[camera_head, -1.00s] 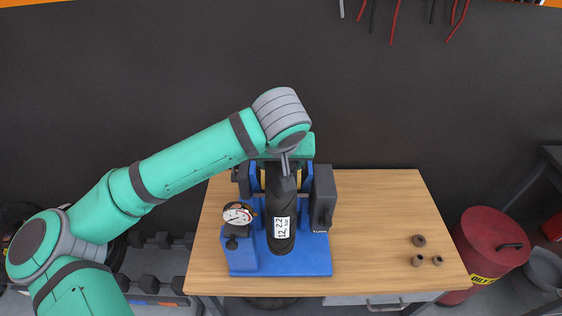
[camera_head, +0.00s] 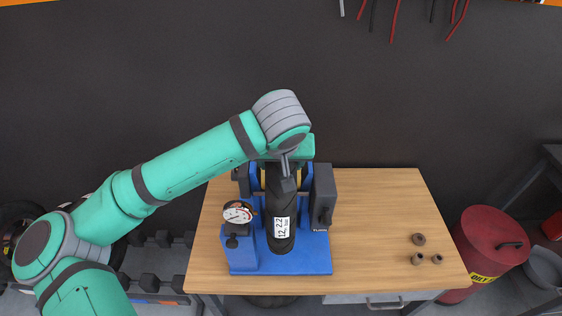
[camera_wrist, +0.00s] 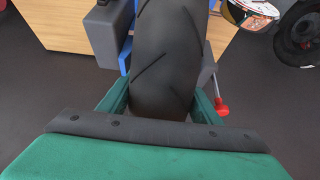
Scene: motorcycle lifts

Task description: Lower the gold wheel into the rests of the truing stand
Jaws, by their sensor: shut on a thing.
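The wheel shows as a black treaded tyre (camera_head: 281,221) with a white label, seen nearly edge-on between the uprights of the blue truing stand (camera_head: 305,262). Its gold rim is mostly hidden; a little gold shows beside the tyre in the head view. My gripper (camera_wrist: 163,104) is shut on the wheel, with green fingers on both sides of the tyre (camera_wrist: 167,50) in the wrist view. In the head view my arm covers the gripper from above. The axle and the rests are hidden, so I cannot tell whether they touch.
A dial gauge (camera_head: 238,213) stands at the left of the stand, and a dark grey block (camera_head: 322,195) at its right. Several small brown rings (camera_head: 418,240) lie on the wooden bench (camera_head: 375,220), whose right half is mostly clear. A red oil can (camera_head: 490,245) stands beyond the bench.

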